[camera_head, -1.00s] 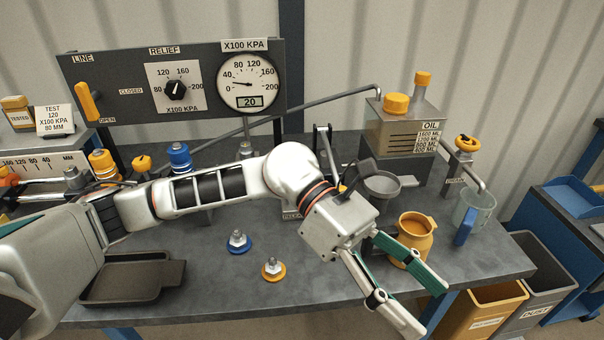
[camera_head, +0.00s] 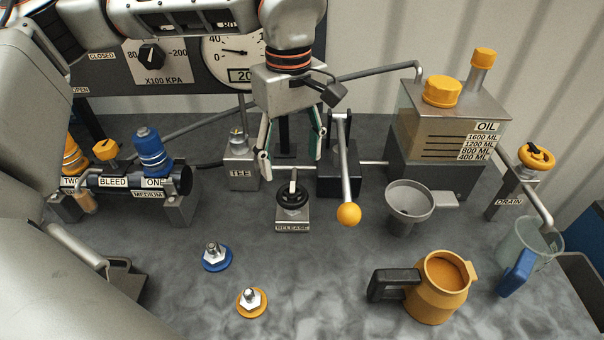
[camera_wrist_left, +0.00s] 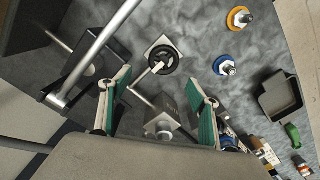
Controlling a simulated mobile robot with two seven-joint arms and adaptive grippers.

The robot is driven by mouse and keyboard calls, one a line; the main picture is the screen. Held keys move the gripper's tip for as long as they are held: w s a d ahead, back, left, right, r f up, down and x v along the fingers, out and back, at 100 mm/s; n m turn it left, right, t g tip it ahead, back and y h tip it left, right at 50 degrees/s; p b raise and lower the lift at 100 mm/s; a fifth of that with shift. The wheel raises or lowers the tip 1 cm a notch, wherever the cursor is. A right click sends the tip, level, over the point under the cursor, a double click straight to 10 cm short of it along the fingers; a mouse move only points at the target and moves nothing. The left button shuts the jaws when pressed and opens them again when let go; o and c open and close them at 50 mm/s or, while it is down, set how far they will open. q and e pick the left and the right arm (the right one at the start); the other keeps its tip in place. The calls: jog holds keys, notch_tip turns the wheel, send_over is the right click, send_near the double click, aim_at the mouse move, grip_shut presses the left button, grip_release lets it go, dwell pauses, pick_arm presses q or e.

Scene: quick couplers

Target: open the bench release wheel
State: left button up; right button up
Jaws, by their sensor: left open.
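The release wheel (camera_head: 292,197) is a small black handwheel on a grey block labelled RELEASE, standing on the bench. It also shows in the left wrist view (camera_wrist_left: 164,61), beyond the fingertips and near the middle. My left gripper (camera_head: 292,158) points down with its green-padded fingers apart and empty, above and behind the wheel in the head view. In the left wrist view the two fingers (camera_wrist_left: 158,85) stand wide apart. The wheel is not touched. My right gripper is not in either view.
A pump lever with a yellow ball (camera_head: 349,214) stands close right of the wheel. A grey funnel (camera_head: 410,203) and orange jug (camera_head: 437,288) are farther right. The TEE block (camera_head: 240,160) stands left. Blue (camera_head: 215,256) and orange (camera_head: 252,301) couplers lie in front.

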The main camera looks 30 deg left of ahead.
aim_at(291, 191)
pick_arm(q)
jog(key=shift+s+f, duration=0.25)
jog(key=shift+f, duration=0.05)
jog(key=f, duration=0.6)
jog(key=shift+s+b, duration=0.2)
jog(key=shift+b, duration=0.2)
jog(key=shift+f, duration=0.35)
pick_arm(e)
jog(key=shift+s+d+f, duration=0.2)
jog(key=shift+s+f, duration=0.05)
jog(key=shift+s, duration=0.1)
pick_arm(q)
jog(key=c, duration=1.1)
